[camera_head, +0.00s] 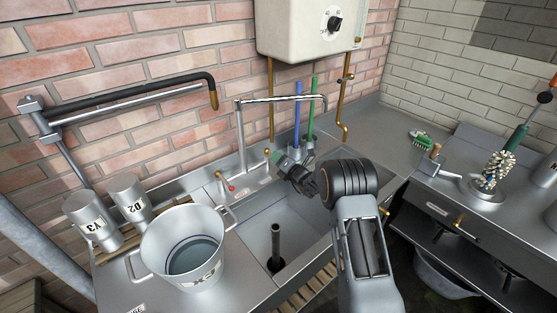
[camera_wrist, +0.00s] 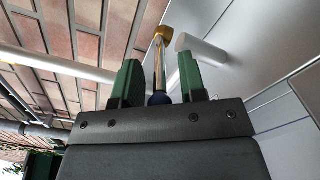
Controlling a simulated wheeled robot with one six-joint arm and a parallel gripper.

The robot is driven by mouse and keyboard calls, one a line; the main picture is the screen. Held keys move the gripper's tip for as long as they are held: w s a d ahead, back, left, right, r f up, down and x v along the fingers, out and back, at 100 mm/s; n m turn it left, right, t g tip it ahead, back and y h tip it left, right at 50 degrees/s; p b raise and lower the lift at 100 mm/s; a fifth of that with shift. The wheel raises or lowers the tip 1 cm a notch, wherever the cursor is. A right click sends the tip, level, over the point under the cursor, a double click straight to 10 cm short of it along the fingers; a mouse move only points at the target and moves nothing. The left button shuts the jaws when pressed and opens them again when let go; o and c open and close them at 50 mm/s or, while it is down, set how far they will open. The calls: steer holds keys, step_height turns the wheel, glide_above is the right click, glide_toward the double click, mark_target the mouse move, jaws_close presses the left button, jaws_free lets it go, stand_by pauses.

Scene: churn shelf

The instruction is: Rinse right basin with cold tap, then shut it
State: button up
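My gripper (camera_head: 287,162) is at the back edge of the sink, near the spout base. In the wrist view its green fingers (camera_wrist: 160,85) are apart. A tap lever (camera_wrist: 159,65) with a dark blue tip and a brass end lies between them, with gaps visible beside it. A brass tap fitting (camera_head: 267,152) shows just left of my gripper. The red-marked tap (camera_head: 231,188) is further left. The chrome spout (camera_head: 280,99) reaches right above the sink; I see no water from it. A basin (camera_head: 258,232) with a dark standpipe (camera_head: 276,245) is visible; my arm hides the sink's right part.
A metal bucket (camera_head: 150,245) and two canisters, V3 (camera_head: 92,222) and D2 (camera_head: 128,195), stand left of the sink. Blue (camera_head: 297,112) and green (camera_head: 313,105) handles stand behind my gripper. A green brush (camera_head: 420,139) lies on the right counter.

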jaws_close()
stand_by(0.3)
